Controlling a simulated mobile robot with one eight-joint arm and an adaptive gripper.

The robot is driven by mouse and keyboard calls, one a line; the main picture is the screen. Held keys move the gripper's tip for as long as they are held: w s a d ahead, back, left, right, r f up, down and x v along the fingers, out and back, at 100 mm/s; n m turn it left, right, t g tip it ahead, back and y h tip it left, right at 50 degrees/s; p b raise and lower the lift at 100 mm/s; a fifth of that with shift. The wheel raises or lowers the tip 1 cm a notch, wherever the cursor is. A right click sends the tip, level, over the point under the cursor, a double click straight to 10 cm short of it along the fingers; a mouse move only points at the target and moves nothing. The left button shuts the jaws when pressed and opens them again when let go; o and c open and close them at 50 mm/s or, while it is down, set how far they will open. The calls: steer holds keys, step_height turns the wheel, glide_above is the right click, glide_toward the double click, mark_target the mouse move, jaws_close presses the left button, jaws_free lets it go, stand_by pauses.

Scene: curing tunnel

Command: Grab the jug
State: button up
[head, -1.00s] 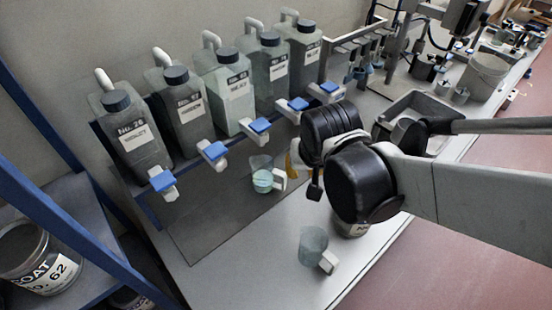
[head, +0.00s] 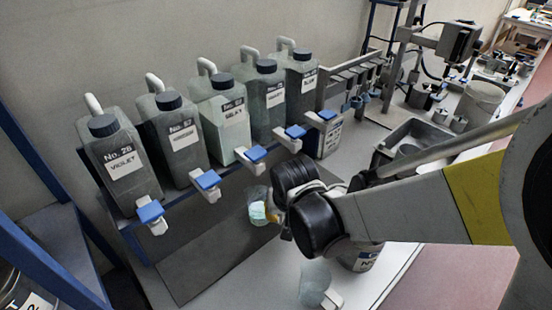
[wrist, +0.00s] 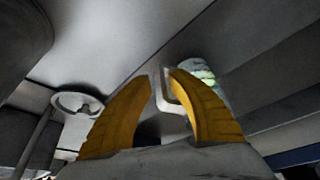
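A clear jug (head: 257,211) with pale green contents stands on the dark mat under the row of taps. Its handle side is partly hidden by my gripper (head: 276,213) in the head view. In the wrist view the yellow fingers of my gripper (wrist: 160,76) are apart. The jug's pale handle (wrist: 160,94) shows between them, close to the right finger. The jug body (wrist: 198,73) is partly hidden behind that finger. I see a small gap between the left finger and the handle. A second clear jug (head: 313,279), seemingly empty, stands nearer on the bench.
Several labelled canisters (head: 122,165) with blue-handled taps (head: 207,180) line the rack above the mat (head: 185,264). A labelled can (head: 363,257) stands below my arm. A grey tray (head: 384,152) lies behind it. A blue-framed shelf (head: 40,235) is at left.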

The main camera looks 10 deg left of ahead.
steer(key=shift+x, duration=1.05)
steer(key=shift+r, duration=0.15)
jaws_close()
steer(key=shift+r, duration=0.1)
